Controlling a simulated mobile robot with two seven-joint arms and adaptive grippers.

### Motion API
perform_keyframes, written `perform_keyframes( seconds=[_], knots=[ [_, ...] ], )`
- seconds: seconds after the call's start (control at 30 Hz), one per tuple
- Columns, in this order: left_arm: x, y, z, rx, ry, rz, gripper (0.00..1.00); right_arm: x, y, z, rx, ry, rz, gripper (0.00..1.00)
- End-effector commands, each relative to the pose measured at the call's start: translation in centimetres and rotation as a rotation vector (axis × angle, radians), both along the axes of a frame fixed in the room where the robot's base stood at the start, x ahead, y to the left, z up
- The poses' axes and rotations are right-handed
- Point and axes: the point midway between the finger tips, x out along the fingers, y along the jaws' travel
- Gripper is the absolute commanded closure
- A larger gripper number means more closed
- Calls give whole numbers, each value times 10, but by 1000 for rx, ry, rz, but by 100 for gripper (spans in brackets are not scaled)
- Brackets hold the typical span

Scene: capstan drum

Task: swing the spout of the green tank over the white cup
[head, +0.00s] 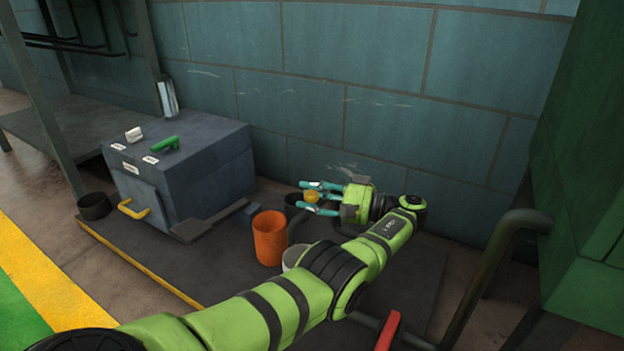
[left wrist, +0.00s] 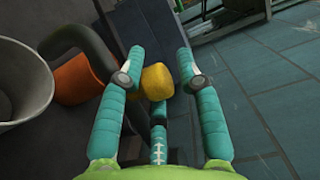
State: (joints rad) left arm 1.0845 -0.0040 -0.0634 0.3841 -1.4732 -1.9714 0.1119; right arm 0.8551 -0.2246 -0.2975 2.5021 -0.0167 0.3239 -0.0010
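The white cup (head: 293,256) is mostly hidden behind my left arm in the head view; a pale cup at the left wrist view's edge (left wrist: 22,75) appears to be it. A large green body (head: 580,200), apparently the tank, stands at the right with a dark bent pipe (head: 510,222). A dark curved tube (left wrist: 88,45) runs between the pale and orange cups in the wrist view; I cannot tell where it joins. My left gripper (head: 312,197) is open, its teal fingers around a yellow knob (left wrist: 157,82), with a gap on one side. My right gripper is not in view.
An orange cup (head: 270,238) stands left of the white cup. A grey box (head: 190,165) with a yellow handle (head: 133,209) stands left. A red bar (head: 388,331) is at the front. The blue wall is close behind.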

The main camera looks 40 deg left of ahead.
Motion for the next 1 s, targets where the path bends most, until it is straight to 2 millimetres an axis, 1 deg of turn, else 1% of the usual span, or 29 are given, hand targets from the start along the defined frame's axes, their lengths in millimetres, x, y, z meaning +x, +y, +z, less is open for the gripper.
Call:
perform_keyframes(
  seconds=[0.2,0.4,0.5,0.6,0.77,0.97,1.0],
  knots=[
    [-1,0,21,3,-7,-1,65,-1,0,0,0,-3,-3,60],
    [0,-1,63,3,-7,0,65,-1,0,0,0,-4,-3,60],
    [0,-1,78,2,-6,0,65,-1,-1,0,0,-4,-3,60],
    [0,-1,89,2,-2,0,65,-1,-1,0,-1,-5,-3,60],
    [-1,-1,96,2,-1,0,65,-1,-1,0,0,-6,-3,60],
    [0,-1,97,2,-1,-1,65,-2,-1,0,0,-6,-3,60],
    [0,-1,97,2,-1,-1,69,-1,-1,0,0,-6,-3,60]
  ],
)
